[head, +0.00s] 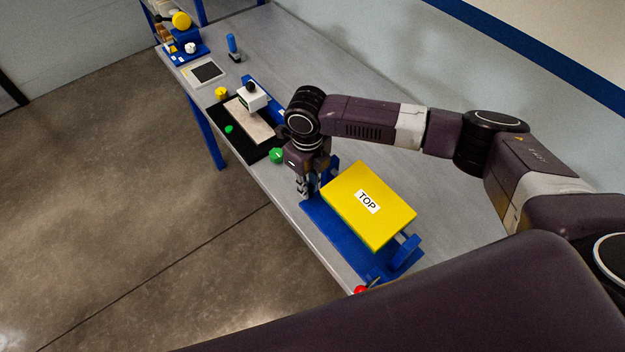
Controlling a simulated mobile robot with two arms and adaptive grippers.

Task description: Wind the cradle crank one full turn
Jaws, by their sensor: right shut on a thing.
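The blue cradle (338,237) stands on the near edge of the grey bench. It carries a yellow block (372,207) with a white label reading TOP, facing up and slightly tilted in view. My right gripper (308,191) points down at the cradle's far-left end, beside the yellow block. It is shut on the cradle crank there; the fingers hide most of the crank, so its angle cannot be told. My left gripper is not in view.
Farther along the bench (300,52) are a green knob (276,155), a black mat (240,146) with a white device (252,97), a yellow knob (221,92), a framed dark panel (206,72) and a blue bottle (232,45). The bench's back strip is mostly clear.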

